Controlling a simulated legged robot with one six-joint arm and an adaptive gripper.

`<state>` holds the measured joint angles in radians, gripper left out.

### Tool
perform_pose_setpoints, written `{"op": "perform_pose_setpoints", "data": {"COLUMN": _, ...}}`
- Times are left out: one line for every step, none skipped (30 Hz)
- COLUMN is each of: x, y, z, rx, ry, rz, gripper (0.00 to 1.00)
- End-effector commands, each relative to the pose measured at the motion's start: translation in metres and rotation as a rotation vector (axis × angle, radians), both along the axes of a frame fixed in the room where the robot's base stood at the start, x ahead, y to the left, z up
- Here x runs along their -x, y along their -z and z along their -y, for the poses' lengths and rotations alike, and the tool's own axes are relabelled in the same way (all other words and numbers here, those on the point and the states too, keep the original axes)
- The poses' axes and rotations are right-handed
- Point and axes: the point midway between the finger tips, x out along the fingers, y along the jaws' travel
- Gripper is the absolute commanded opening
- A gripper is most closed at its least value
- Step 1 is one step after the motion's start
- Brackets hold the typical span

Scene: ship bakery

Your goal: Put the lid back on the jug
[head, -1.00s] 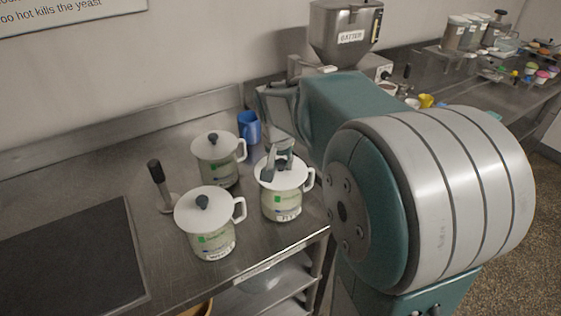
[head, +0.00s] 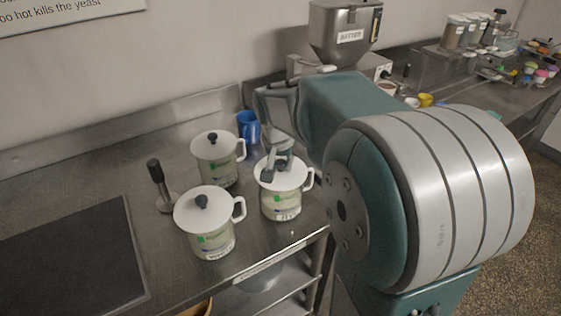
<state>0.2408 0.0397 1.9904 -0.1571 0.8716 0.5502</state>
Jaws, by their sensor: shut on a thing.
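I cannot tell whether the lid is fully seated. The front jug (head: 213,243) and the back jug (head: 217,172) each carry a white lid with a dark knob.
A blue jug (head: 248,128) stands behind the right jug. A dark-handled tamper-like tool (head: 157,178) stands left of the jugs. A dark mat (head: 65,260) lies at left. A batter hopper (head: 343,30) is at the back. The counter's front edge is close to the jugs.

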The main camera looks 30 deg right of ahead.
Motion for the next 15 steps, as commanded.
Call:
{"op": "perform_pose_setpoints", "data": {"x": -0.0001, "y": 0.0, "z": 0.0, "rx": 0.0, "ry": 0.0, "rz": 0.0, "gripper": 0.0}}
{"op": "perform_pose_setpoints", "data": {"x": 0.0, "y": 0.0, "z": 0.0, "rx": 0.0, "ry": 0.0, "rz": 0.0, "gripper": 0.0}}
{"op": "perform_pose_setpoints", "data": {"x": -0.0001, "y": -0.0001, "z": 0.0, "rx": 0.0, "ry": 0.0, "rz": 0.0, "gripper": 0.0}}
{"op": "perform_pose_setpoints", "data": {"x": -0.0001, "y": -0.0001, "z": 0.0, "rx": 0.0, "ry": 0.0, "rz": 0.0, "gripper": 0.0}}
{"op": "perform_pose_setpoints", "data": {"x": -0.0001, "y": -0.0001, "z": 0.0, "rx": 0.0, "ry": 0.0, "rz": 0.0, "gripper": 0.0}}
{"op": "perform_pose_setpoints", "data": {"x": -0.0001, "y": -0.0001, "z": 0.0, "rx": 0.0, "ry": 0.0, "rz": 0.0, "gripper": 0.0}}
{"op": "perform_pose_setpoints", "data": {"x": -0.0001, "y": -0.0001, "z": 0.0, "rx": 0.0, "ry": 0.0, "rz": 0.0, "gripper": 0.0}}
{"op": "perform_pose_setpoints", "data": {"x": -0.0001, "y": -0.0001, "z": 0.0, "rx": 0.0, "ry": 0.0, "rz": 0.0, "gripper": 0.46}}
{"op": "perform_pose_setpoints", "data": {"x": -0.0001, "y": -0.0001, "z": 0.0, "rx": 0.0, "ry": 0.0, "rz": 0.0, "gripper": 0.64}}
{"op": "perform_pose_setpoints", "data": {"x": -0.0001, "y": -0.0001, "z": 0.0, "rx": 0.0, "ry": 0.0, "rz": 0.0, "gripper": 0.77}}
{"op": "perform_pose_setpoints", "data": {"x": -0.0001, "y": -0.0001, "z": 0.0, "rx": 0.0, "ry": 0.0, "rz": 0.0, "gripper": 0.77}}
{"op": "perform_pose_setpoints", "data": {"x": -0.0001, "y": -0.0001, "z": 0.0, "rx": 0.0, "ry": 0.0, "rz": 0.0, "gripper": 0.77}}
{"op": "perform_pose_setpoints", "data": {"x": -0.0001, "y": -0.0001, "z": 0.0, "rx": 0.0, "ry": 0.0, "rz": 0.0, "gripper": 0.77}}
{"op": "perform_pose_setpoints", "data": {"x": -0.0001, "y": -0.0001, "z": 0.0, "rx": 0.0, "ry": 0.0, "rz": 0.0, "gripper": 0.77}}
{"op": "perform_pose_setpoints", "data": {"x": -0.0001, "y": -0.0001, "z": 0.0, "rx": 0.0, "ry": 0.0, "rz": 0.0, "gripper": 0.77}}
